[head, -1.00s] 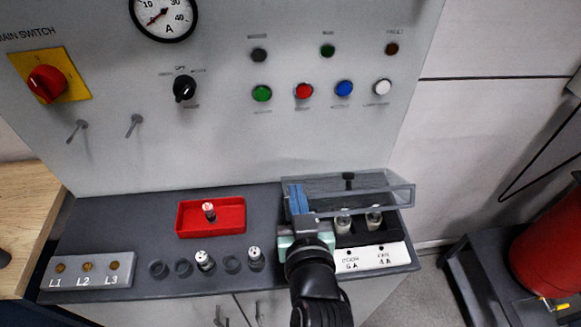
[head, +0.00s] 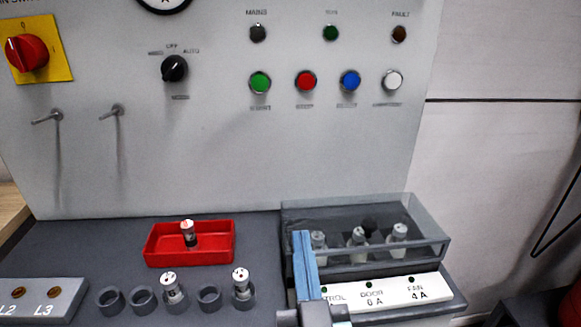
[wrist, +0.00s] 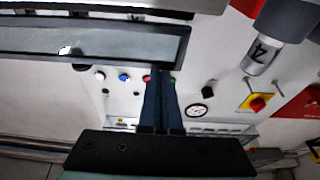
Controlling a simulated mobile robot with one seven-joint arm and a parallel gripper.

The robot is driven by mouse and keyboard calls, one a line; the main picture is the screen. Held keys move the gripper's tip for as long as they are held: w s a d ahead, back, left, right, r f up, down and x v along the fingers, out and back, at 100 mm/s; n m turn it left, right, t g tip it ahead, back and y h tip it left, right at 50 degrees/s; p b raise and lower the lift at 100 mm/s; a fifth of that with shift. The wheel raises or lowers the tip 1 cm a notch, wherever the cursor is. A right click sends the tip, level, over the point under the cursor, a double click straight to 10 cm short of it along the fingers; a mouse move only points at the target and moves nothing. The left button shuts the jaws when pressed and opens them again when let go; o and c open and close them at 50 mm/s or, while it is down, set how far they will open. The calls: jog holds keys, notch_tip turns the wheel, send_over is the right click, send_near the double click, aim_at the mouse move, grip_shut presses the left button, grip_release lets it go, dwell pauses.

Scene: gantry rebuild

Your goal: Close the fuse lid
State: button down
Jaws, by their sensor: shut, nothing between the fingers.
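The clear fuse lid (head: 425,232) with a grey frame lies over the fuse holder at the right of the bench in the head view. Several fuses (head: 357,238) show through it. Its front edge is low, close behind the white label strip (head: 400,291); I cannot tell if it is fully seated. My gripper (head: 303,238) is shut and empty, its blue fingers upright at the lid's front left; contact is unclear. In the wrist view the closed fingers (wrist: 163,75) are beside a dark-framed clear panel (wrist: 90,45), apparently the lid.
A red tray (head: 160,250) with one fuse stands left of the lid. Round sockets (head: 209,298), some with fuses, lie in front of it. The control panel (head: 220,140) with buttons and two levers rises behind. The bench between tray and lid is clear.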

jog(key=shift+s+f+b, duration=0.3)
jog(key=shift+f+b, duration=0.5)
jog(key=shift+b, duration=0.55)
jog(key=shift+f, duration=0.2)
